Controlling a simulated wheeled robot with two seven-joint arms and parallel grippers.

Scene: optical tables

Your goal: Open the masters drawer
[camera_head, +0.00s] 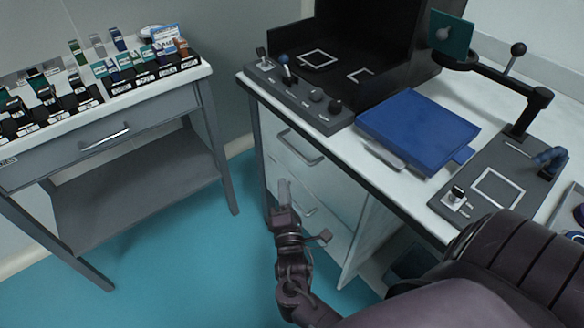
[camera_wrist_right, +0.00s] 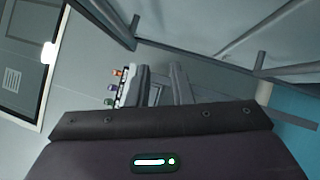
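A grey drawer with a bar handle (camera_head: 107,138) is in the table at the left and looks shut. The right bench has a cabinet with an upper drawer handle (camera_head: 300,147) and a lower one (camera_head: 303,207), partly behind my gripper; its drawers look shut. I cannot read which drawer is the masters drawer. My right gripper (camera_head: 284,192) is in front of the cabinet, low near its left side. In the right wrist view its two fingers (camera_wrist_right: 163,84) stand apart with nothing visible between them. My left gripper is not in view.
The left tabletop (camera_head: 205,72) holds several small labelled holders. The right bench carries a control panel (camera_head: 295,96), a blue book-like box (camera_head: 418,130) and a jointed stand (camera_head: 515,105). Teal floor (camera_head: 215,255) lies clear between the tables.

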